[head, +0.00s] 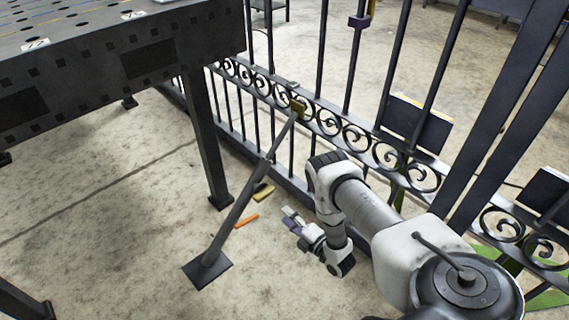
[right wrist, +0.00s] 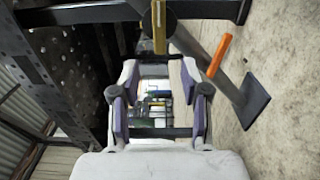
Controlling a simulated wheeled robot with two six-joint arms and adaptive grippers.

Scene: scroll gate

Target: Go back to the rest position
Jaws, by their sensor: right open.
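My right gripper (head: 293,221) is low over the concrete floor, left of my arm's wrist in the head view. It also shows in the right wrist view (right wrist: 159,84), where its two purple-padded fingers stand apart with nothing between them. My right arm comes in from the lower right, in front of the scrolled gate (head: 345,135). My left gripper is not in view.
A diagonal steel brace (head: 246,200) runs from the gate to a foot plate, left of the gripper. A dark perforated table (head: 120,60) stands upper left. Open floor lies at lower left.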

